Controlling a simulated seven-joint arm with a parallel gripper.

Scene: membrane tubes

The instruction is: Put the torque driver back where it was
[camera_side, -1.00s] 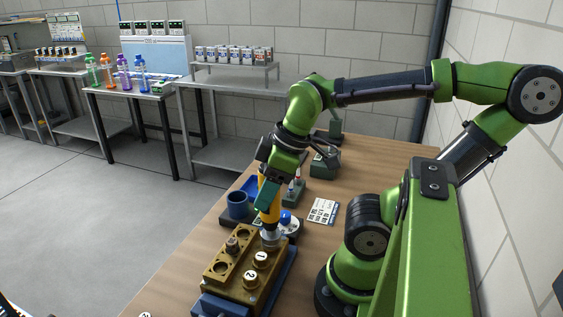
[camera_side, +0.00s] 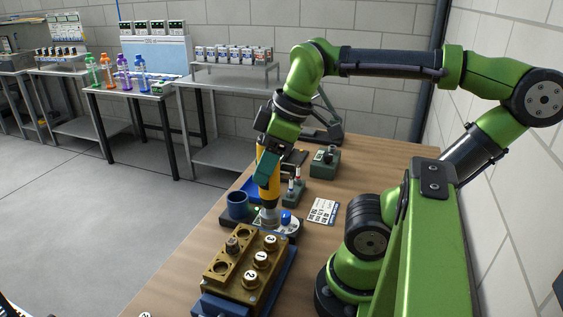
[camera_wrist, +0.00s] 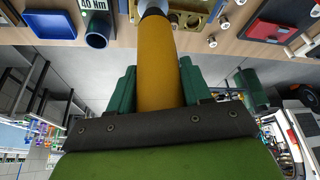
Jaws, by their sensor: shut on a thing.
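The torque driver (camera_side: 267,180) has a yellow-orange body and a grey lower end. My gripper (camera_side: 267,168) is shut on its body and holds it roughly upright, just behind the brass block (camera_side: 222,285). In the wrist view the driver (camera_wrist: 157,65) stands between my two teal fingers, its grey end away from me. A dark blue cup (camera_side: 238,205) stands just left of the driver, and also shows in the wrist view (camera_wrist: 97,40). I cannot tell whether the driver's lower end touches anything.
The brass block carries white caps marked 1, 2 and 3, and open holes on its left row. A round stand with a blue button (camera_side: 286,218) is right of the driver. A printed card (camera_side: 323,211) and green holders (camera_side: 325,162) lie farther right and back.

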